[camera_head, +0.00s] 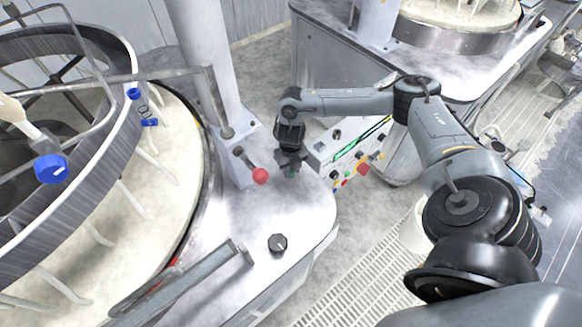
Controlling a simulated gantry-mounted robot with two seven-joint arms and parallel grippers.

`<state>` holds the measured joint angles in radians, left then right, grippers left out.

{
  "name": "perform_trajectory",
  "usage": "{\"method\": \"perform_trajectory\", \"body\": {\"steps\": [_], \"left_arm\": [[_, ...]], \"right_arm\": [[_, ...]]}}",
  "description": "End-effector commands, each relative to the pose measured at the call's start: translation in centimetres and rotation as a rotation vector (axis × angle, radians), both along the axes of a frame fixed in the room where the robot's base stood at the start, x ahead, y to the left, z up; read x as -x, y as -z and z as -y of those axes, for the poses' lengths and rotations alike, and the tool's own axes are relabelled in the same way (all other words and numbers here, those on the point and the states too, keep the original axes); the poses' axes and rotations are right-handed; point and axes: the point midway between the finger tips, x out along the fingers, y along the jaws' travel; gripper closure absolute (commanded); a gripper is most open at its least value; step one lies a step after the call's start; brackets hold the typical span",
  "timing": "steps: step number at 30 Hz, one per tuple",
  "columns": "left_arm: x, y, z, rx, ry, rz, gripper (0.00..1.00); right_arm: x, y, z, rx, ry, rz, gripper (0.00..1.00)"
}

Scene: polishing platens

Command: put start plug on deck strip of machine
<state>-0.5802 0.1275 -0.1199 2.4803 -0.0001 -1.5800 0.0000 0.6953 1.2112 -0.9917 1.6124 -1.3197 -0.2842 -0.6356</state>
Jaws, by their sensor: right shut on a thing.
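My right gripper (291,160) points down above the pale deck strip (300,212) of the machine, between the red-ball lever and the control panel. Its fingers are shut on the start plug (291,174), of which only a small green part shows below the fingertips. The rest of the plug is hidden by the fingers. I cannot tell whether the plug touches the deck or is a little above it. My left gripper is not in view.
A lever with a red ball (260,176) stands just left of the gripper. A control panel (322,150) with coloured buttons is close on its right. A black knob (278,242) sits nearer on the deck. The large round platen (150,215) fills the left. Bare deck lies in front.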

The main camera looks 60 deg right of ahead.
Motion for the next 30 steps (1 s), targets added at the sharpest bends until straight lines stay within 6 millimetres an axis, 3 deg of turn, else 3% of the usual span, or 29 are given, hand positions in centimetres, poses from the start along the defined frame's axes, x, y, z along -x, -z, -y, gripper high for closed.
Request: {"method": "perform_trajectory", "body": {"steps": [11, 12, 16, 30], "left_arm": [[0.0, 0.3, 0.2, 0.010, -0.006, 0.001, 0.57], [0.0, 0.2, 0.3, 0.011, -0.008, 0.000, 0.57], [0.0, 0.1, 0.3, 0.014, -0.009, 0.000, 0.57], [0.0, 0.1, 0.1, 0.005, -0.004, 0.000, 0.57]], "right_arm": [[0.0, 0.4, 0.0, -0.001, 0.001, 0.001, 0.98], [0.0, 0.3, 0.0, 0.000, 0.001, 0.001, 0.63], [0.0, 0.3, 0.0, -0.001, 0.001, 0.001, 0.43], [-0.1, -0.8, 0.0, -0.001, 0.001, 0.003, 0.42]]}}
